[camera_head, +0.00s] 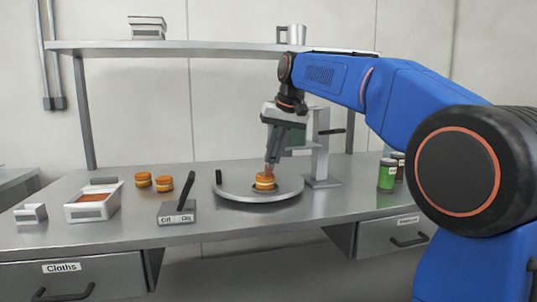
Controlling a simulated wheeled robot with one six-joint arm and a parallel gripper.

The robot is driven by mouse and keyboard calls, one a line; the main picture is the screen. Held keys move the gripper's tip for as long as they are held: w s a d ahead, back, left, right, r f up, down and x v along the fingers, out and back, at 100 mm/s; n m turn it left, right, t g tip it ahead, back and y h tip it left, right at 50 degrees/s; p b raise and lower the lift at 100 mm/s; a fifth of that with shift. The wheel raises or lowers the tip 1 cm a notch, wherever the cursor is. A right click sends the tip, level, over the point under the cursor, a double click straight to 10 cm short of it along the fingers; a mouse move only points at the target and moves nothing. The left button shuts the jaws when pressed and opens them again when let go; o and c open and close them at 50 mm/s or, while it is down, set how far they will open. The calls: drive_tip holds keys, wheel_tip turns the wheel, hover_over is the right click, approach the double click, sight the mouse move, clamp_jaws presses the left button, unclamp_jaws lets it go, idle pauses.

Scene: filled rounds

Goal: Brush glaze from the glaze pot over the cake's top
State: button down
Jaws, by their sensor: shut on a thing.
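A small round cake (265,184) with orange-brown layers sits on a round metal turntable (230,190) in the middle of the bench. My gripper (272,154) is above the cake, pointing down. It is shut on what looks like a brush (269,168), of which only a short reddish-brown end shows below the fingers. That end is at or just above the cake's top; I cannot tell if it touches. A white rectangular container (88,212) with orange-brown contents stands at left and may be the glaze pot. Glaze on the cake's top cannot be made out.
Two similar cakes (164,186) sit left of the turntable. A lever box (178,217) marked Off and On stands at the front edge. A metal stand (322,160) rises behind the turntable. A green jar (387,176) stands at right. A shelf (200,46) spans above.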

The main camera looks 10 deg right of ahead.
drive_tip(key=shift+a+f, duration=0.1)
drive_tip(key=shift+a, duration=1.15)
wheel_tip(320, 180, up, 6)
idle(0.7)
drive_tip(key=shift+r, duration=1.5)
